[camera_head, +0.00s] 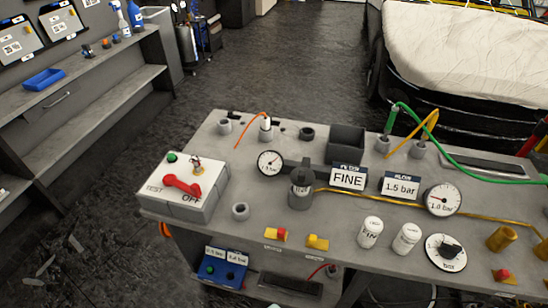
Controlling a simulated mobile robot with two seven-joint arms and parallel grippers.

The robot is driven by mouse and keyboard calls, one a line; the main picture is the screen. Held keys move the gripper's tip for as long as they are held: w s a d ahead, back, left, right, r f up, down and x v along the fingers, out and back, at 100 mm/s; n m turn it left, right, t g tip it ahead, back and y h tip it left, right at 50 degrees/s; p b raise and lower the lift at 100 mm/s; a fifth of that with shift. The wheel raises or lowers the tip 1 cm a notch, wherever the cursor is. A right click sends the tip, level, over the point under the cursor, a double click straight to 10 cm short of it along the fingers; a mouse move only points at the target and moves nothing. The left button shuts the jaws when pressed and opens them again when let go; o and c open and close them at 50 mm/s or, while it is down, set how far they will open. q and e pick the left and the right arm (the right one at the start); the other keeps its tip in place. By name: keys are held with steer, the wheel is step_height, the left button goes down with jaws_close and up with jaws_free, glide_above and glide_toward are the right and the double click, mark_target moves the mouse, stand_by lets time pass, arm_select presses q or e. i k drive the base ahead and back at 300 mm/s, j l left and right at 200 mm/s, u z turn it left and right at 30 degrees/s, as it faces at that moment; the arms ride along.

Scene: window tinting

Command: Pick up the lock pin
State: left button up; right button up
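No part is clearly marked as the lock pin. A small brass-coloured piece with a dark detail (196,164) stands upright on the white switch box (158,180) at the bench's left end, behind its red lever (183,186); it may be the pin, but it is too small to tell. A yellow block with a red part (275,235) and a plain yellow block (318,242) lie near the front edge of the grey bench (225,216). Neither of my grippers is in view.
Gauges, a "FINE" sign (348,178), a "1.5 bar" sign (401,184), white canisters (370,232) and a dark open bin (346,145) crowd the bench. Green (455,163) and yellow hoses cross its right side.

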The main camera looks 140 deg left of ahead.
mark_target(196, 163)
steer(key=z, duration=3.55)
